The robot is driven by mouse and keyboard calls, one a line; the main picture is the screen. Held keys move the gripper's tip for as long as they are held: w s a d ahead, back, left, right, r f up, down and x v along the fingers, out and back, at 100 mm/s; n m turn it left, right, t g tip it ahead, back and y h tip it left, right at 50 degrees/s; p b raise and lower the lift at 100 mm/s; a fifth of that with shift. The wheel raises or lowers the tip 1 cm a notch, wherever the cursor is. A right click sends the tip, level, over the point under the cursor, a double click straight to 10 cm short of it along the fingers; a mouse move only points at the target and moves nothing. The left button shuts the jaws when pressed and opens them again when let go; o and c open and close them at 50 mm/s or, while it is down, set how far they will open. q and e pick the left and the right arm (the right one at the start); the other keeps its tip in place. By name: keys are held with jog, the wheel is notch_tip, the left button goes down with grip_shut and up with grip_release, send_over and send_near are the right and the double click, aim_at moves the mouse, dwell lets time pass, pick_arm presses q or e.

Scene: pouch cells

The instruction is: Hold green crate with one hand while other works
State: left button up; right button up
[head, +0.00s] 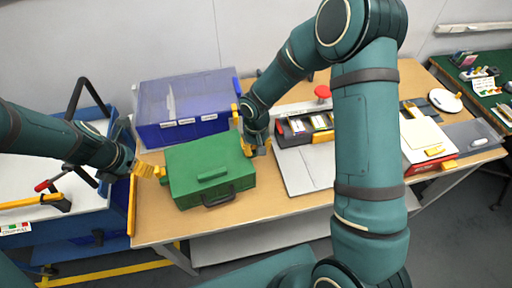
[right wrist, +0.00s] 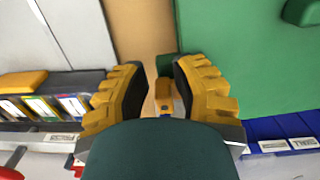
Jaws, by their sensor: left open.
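The green crate (head: 212,160), lid closed, stands on the wooden table with its dark handle toward the front. It also fills the upper right of the right wrist view (right wrist: 250,55). My left gripper (head: 148,170) is open at the crate's left side, close to a yellow fitting there; contact cannot be told. My right gripper (head: 248,138) is at the crate's right rear edge. In the right wrist view its fingers (right wrist: 160,75) are apart, with a small yellow part (right wrist: 164,92) seen between them. The right finger overlaps the crate's edge in that view.
A blue bin (head: 190,127) with a clear lid stands behind the crate. A grey board (head: 298,172) and a rack of pouch cells (head: 305,128) lie right of it. A red button (head: 323,91) stands behind the rack. A blue cart (head: 60,220) adjoins the table's left.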

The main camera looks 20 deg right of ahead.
notch_tip(320, 180, up, 12)
dwell(0.5)
